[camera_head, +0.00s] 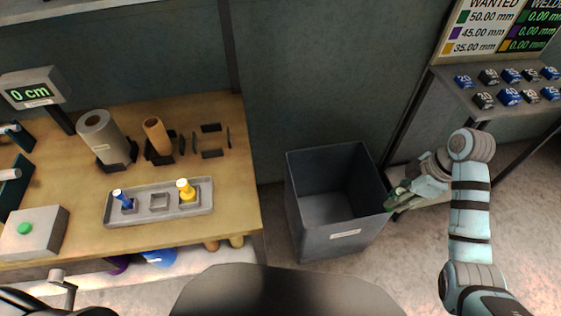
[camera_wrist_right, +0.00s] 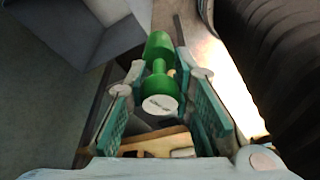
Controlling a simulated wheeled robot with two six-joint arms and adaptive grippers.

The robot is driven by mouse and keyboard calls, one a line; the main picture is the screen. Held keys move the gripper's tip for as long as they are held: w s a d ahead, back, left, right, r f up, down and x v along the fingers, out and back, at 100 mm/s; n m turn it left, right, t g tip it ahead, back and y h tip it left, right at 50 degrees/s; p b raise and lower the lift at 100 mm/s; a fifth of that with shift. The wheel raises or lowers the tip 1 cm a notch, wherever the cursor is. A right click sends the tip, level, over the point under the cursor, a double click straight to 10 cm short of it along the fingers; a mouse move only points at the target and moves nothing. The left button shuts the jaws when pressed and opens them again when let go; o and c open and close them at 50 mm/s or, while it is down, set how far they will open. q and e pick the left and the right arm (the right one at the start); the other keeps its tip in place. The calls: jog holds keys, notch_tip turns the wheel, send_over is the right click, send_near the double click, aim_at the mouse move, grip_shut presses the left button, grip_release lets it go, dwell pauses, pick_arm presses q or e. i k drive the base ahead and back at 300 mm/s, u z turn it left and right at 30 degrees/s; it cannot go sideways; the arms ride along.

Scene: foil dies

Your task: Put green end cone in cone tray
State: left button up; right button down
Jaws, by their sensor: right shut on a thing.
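The green end cone (camera_wrist_right: 159,75) is between the fingers of my right gripper (camera_wrist_right: 165,100), which is shut on it. In the head view my right gripper (camera_head: 400,195) is beside the right side of the grey bin, with a bit of green showing at its tip. The cone tray (camera_head: 118,216) is a grey tray on the wooden table, left of the bin and well apart from my right gripper. A blue cone (camera_head: 124,201) stands in its left socket and a yellow cone (camera_head: 186,190) in its right one. The middle socket (camera_head: 160,201) is empty.
The open grey bin (camera_head: 338,235) stands on the floor between the table (camera_head: 240,195) and my right arm. Foil rolls (camera_head: 100,132) stand behind the tray. A shelf (camera_head: 460,95) with several labelled blocks is at the right.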

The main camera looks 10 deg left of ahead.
aim_at(161, 203)
jog(key=z, duration=1.85)
jog(key=k, duration=2.7)
jog(key=u, duration=1.8)
jog(key=i, duration=1.05)
